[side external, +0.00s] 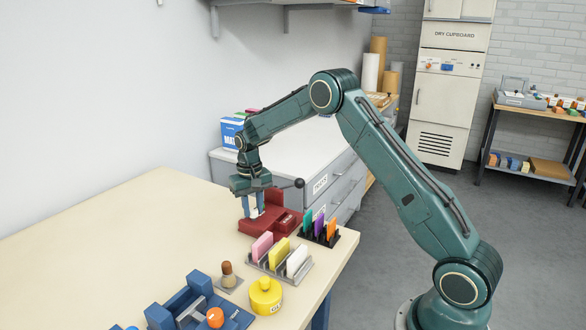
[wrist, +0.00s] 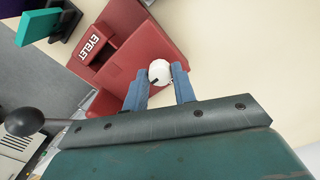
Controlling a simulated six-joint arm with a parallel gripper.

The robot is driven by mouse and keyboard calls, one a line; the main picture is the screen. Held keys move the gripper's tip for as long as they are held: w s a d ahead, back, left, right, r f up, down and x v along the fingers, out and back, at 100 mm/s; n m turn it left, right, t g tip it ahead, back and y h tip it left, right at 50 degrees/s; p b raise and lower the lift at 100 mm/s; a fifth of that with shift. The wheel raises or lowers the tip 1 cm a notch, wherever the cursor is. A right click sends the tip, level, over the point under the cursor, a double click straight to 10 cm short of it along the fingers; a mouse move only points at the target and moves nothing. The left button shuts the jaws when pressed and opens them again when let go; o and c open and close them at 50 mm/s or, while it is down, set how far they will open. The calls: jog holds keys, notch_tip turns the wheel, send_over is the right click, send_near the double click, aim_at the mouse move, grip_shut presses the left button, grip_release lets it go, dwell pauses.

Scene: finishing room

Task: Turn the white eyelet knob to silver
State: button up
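The red eyelet press (side external: 262,224) stands on the table, and its EYELET label shows in the wrist view (wrist: 96,49). Its white knob (wrist: 159,72) has a dark pointer mark on its lower left side in that view. My gripper (wrist: 160,73) is over the press, with one blue fingertip against each side of the knob. I cannot make out a silver marking or which setting the pointer faces.
A black ball-ended lever (side external: 299,183) rises beside my gripper. A rack with pink, yellow and white cards (side external: 280,262) and a darker card rack (side external: 319,231) stand close by. A yellow round container (side external: 265,296) is nearer the front. The table's left side is clear.

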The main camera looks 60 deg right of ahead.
aim_at(252, 210)
jog(key=o, duration=0.4)
jog(key=shift+c, duration=0.2)
jog(key=shift+r, duration=0.2)
notch_tip(252, 210, up, 14)
jog(key=shift+f, duration=0.25)
jog(key=shift+a+r, duration=0.1)
jog(key=shift+a, duration=0.05)
